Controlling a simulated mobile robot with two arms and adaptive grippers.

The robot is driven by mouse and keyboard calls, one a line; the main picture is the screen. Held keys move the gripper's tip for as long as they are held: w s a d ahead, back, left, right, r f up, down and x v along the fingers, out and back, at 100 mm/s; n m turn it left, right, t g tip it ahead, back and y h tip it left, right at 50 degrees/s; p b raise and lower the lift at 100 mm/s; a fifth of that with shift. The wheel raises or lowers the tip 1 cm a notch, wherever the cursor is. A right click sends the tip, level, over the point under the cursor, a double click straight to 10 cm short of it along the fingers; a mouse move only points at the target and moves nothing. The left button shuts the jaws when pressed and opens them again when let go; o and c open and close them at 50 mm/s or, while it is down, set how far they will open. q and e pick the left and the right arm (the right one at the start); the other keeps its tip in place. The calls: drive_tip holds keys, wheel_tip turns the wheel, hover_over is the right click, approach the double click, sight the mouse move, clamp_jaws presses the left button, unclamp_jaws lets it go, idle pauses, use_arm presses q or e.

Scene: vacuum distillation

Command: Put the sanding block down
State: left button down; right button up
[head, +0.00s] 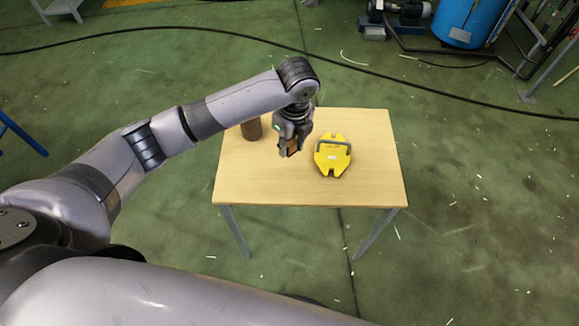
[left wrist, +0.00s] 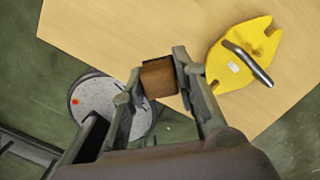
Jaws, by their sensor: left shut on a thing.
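My left gripper (head: 289,147) is over the left-middle part of the wooden table (head: 375,185). It is shut on the sanding block, a small brown block with a dark side, which shows between the two fingers in the left wrist view (left wrist: 159,78). In the head view the fingers partly hide the block. Whether its underside touches the tabletop cannot be told. My right gripper is in neither view.
A yellow plate-like tool with a grey handle (head: 332,157) lies on the table just right of the gripper. A brown cylinder (head: 251,130) stands at the left back, partly behind my arm. The table's front and right side are clear. A black cable (head: 420,97) crosses the floor behind.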

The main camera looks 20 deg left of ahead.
use_arm(q)
hover_over(289, 172)
wheel_tip(289, 172, down, 6)
drive_tip(key=shift+d+f, duration=0.1)
drive_tip(key=shift+d, duration=0.05)
drive_tip(key=shift+f+b, duration=0.35)
drive_tip(key=shift+f, duration=1.75)
drive_tip(key=shift+s+f, duration=0.1)
drive_tip(key=shift+f, duration=0.05)
drive_tip(key=c, duration=1.3)
unclamp_jaws()
drive_tip(key=r, duration=0.8)
drive_tip(key=d+r+p, duration=0.1)
drive_tip(key=r, duration=0.3)
drive_tip(key=shift+s+r, duration=0.15)
drive_tip(key=shift+s, duration=0.2)
